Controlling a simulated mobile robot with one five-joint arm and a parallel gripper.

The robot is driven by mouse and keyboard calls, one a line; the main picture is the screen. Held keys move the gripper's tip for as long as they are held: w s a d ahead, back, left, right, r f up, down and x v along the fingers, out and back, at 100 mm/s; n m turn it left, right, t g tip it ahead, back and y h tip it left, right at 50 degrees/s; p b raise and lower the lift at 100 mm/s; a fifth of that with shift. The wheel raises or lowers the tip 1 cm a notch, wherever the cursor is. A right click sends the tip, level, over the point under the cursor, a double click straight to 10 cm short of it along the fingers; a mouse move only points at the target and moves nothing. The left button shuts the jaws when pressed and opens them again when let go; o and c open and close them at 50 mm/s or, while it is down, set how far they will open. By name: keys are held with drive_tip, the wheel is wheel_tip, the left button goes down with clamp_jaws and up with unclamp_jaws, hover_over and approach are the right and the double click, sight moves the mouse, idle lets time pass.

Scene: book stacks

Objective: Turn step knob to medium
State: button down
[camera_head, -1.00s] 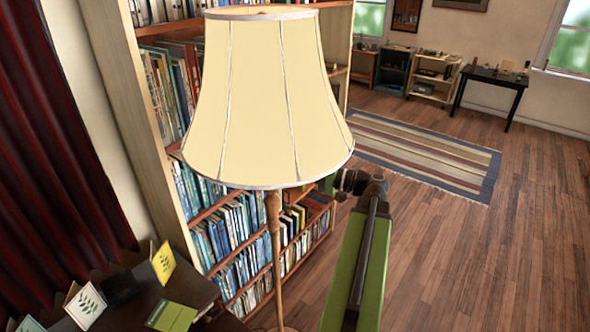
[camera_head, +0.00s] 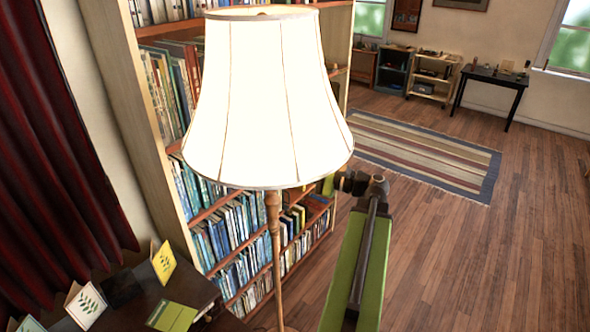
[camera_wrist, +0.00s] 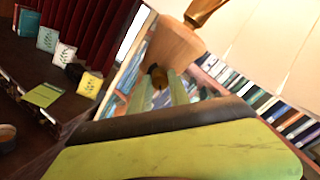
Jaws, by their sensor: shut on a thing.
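A floor lamp with a wide pleated shade (camera_head: 270,100) stands in front of the bookcase, its shade glowing bright white. Its turned wooden stem (camera_head: 273,215) is upright below the shade. In the wrist view, a thick wooden part of the lamp (camera_wrist: 172,52) sits beneath the shade (camera_wrist: 255,45). A small dark knob (camera_wrist: 156,76) shows beside that wooden part, between the green fingertips. My gripper (camera_wrist: 158,90) is shut on the knob. In the head view, my arm reaches up from the lower right, and the fingertips are hidden behind the shade's lower edge.
The bookcase (camera_head: 150,120) stands close behind the lamp. A dark table (camera_head: 130,318) with several cards lies at lower left, by a red curtain (camera_head: 55,150). Open wooden floor (camera_head: 460,260) and a striped rug (camera_head: 425,150) are at right.

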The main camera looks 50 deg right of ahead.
drive_tip(key=m, duration=0.6)
drive_tip(key=shift+m, duration=0.3)
idle(0.5)
drive_tip(key=c, duration=1.2)
unclamp_jaws()
drive_tip(key=shift+c, duration=0.2)
drive_tip(key=shift+s, duration=0.1)
drive_tip(key=v, duration=1.7)
drive_tip(key=shift+r, duration=0.2)
drive_tip(key=shift+s, duration=0.15)
